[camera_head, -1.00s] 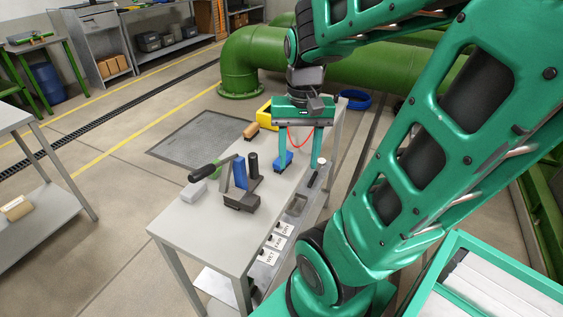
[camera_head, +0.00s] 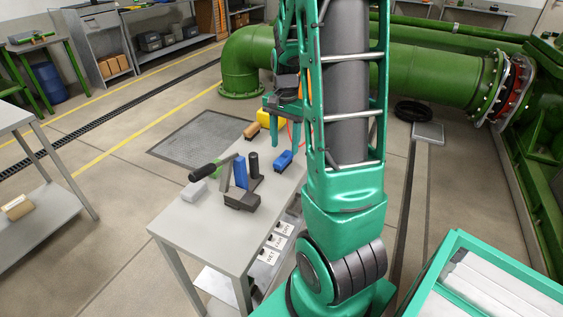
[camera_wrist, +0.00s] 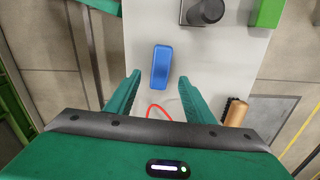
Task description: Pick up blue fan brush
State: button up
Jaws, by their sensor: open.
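A blue block-shaped piece (camera_head: 283,160), which I take to be the blue fan brush, lies on the far part of the grey bench top. In the wrist view the blue brush (camera_wrist: 161,67) lies on the bench, lengthwise between and just ahead of the fingertips. Its bristles cannot be made out clearly. My gripper (camera_wrist: 159,82) is open and empty, with a finger on each side of the brush's line. In the head view my gripper (camera_head: 285,142) hangs over the far end of the bench, partly hidden by my arm.
A brown brush (camera_wrist: 237,112) lies right of my gripper in the wrist view. A dark stand (camera_head: 242,201), an upright blue piece (camera_head: 240,172) and a grey block (camera_head: 194,191) stand on the nearer bench. A yellow bin (camera_head: 268,118) is at the far end. A thin red loop (camera_wrist: 155,108) shows between the fingers.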

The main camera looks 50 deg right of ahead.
aim_at(283, 156)
jog(key=shift+a+f, duration=0.15)
jog(key=shift+f, duration=1.4)
jog(key=shift+a+f, duration=0.1)
jog(key=shift+f, duration=1.4)
jog(key=c, duration=1.1)
